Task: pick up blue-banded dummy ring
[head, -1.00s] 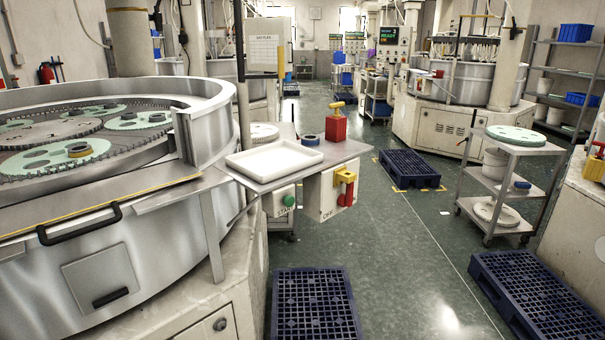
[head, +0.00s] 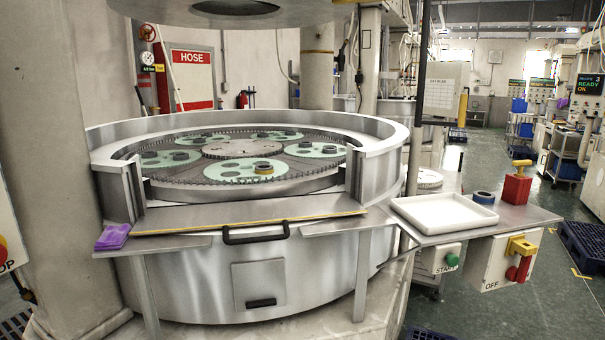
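A small ring with blue on its outside (head: 484,197) lies flat on the steel side shelf (head: 522,217) at the right of the lapping machine. It is the only blue-coloured ring I can make out. Bands on the other rings are too small to tell. Neither of my grippers is in view.
The round steel machine (head: 200,275) fills the middle, with a raised rim and a front ledge. A purple cloth (head: 113,237) lies on the ledge's left end. START and OFF boxes (head: 512,262) hang under the shelf. Open floor (head: 480,315) lies to the right, with a blue pallet (head: 584,245).

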